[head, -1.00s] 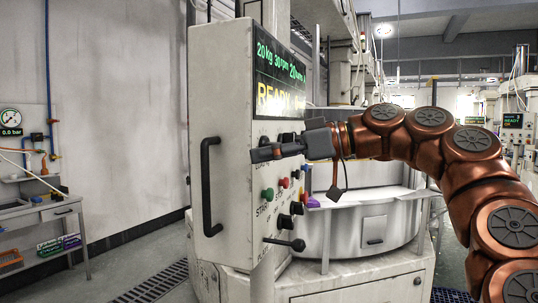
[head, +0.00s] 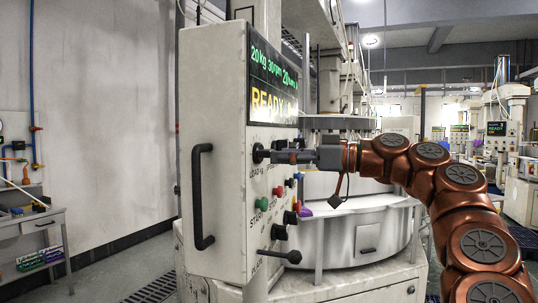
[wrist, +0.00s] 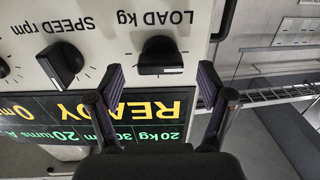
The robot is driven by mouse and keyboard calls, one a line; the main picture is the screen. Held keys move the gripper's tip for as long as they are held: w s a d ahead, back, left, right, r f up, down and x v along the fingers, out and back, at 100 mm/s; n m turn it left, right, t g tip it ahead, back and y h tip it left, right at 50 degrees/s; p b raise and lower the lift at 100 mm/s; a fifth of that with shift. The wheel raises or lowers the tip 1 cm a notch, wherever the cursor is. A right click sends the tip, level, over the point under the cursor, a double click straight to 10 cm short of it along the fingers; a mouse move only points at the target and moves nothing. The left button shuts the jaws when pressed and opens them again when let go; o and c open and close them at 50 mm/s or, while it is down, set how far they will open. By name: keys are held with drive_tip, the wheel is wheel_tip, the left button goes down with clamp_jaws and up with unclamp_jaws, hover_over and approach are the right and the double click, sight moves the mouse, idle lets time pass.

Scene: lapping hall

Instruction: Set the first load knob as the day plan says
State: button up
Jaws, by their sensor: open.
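My gripper (wrist: 161,82) is open and empty. Its fingertips stand on either side of the knob in the wrist view; I cannot tell how far short of the panel they are. In the head view my gripper (head: 283,156) faces the knob. The display (head: 274,82) reads 20 kg, 30 rpm, 20 turns and READY.
The speed knob (wrist: 62,62) sits beside the load knob. Below are a green start button (head: 262,204), other coloured buttons and a black lever (head: 293,257). A black handle (head: 200,197) stands out from the cabinet's side. A bench (head: 45,228) stands at the left wall.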

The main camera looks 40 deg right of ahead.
sight(269, 155)
drive_tip(key=shift+x, duration=1.8)
drive_tip(key=shift+c, duration=0.2)
drive_tip(key=c, duration=1.1)
drive_tip(key=shift+s+m+p, duration=0.1)
drive_tip(key=shift+m+p, duration=0.7)
drive_tip(key=shift+m, duration=2.1)
